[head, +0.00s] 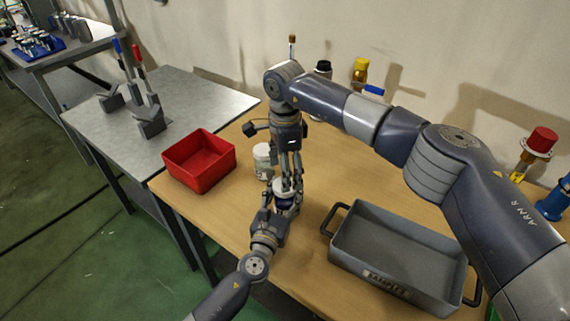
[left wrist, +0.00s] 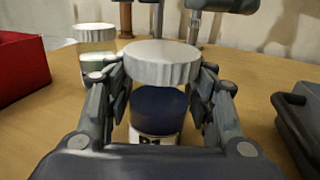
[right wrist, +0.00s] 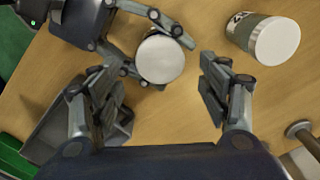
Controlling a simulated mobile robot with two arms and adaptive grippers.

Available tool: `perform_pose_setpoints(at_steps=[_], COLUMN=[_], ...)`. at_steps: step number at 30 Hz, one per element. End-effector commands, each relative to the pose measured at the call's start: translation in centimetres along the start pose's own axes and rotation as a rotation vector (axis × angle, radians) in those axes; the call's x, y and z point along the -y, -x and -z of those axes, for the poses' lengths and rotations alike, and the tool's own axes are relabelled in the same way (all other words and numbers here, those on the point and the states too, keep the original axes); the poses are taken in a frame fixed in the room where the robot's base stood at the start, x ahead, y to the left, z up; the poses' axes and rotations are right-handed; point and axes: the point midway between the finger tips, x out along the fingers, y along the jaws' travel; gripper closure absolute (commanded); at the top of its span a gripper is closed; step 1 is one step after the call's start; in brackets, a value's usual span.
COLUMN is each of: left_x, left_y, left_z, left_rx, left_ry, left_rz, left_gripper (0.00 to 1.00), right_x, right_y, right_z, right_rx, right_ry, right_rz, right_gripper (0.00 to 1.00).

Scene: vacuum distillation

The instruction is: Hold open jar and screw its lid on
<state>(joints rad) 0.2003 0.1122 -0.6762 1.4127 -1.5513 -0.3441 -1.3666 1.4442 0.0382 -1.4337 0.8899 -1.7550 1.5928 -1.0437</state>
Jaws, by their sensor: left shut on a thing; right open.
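The jar (left wrist: 157,108), with dark blue contents and a pale label, stands upright on the table. A white ribbed lid (left wrist: 162,64) sits level on its mouth; how tightly it is threaded cannot be told. My left gripper (head: 281,206) is shut around the jar's body below the lid, with a finger on each side in the left wrist view. My right gripper (head: 288,182) points down from above, close over the lid. In the right wrist view its open fingers (right wrist: 160,88) are spread wide, and the round lid (right wrist: 160,59) shows beyond them, not gripped.
A second white-lidded jar (right wrist: 272,40) stands close by. A red bin (head: 199,160) is left of the jars, and a grey handled tray (head: 345,265) is at right.

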Motion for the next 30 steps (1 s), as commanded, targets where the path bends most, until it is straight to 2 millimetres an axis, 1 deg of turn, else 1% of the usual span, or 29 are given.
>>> perform_pose_setpoints(at_steps=[5,15,21,25,30], left_x=[0.0,0.0,0.0,0.0,0.0], left_y=[0.0,0.0,0.0,0.0,0.0], left_z=[0.0,0.0,0.0,0.0,0.0], left_rx=[0.001,0.0,0.0,0.0,0.0], left_ry=[0.0,0.0,0.0,0.0,0.0], left_rz=[0.0,0.0,0.0,0.0,0.0], left_gripper=[1.0,1.0,1.0,1.0,1.0], right_x=[0.1,0.1,0.1,0.1,0.1], right_y=[0.8,2.5,3.5,3.9,4.1], right_z=[0.0,0.0,0.0,0.0,0.0], right_rx=[0.0,0.0,-0.001,0.0,0.0], right_ry=[0.222,0.821,1.143,1.294,1.397], right_rz=[0.001,0.0,0.0,-0.001,-0.001], right_gripper=[0.3,0.3,0.3,0.3,0.3])
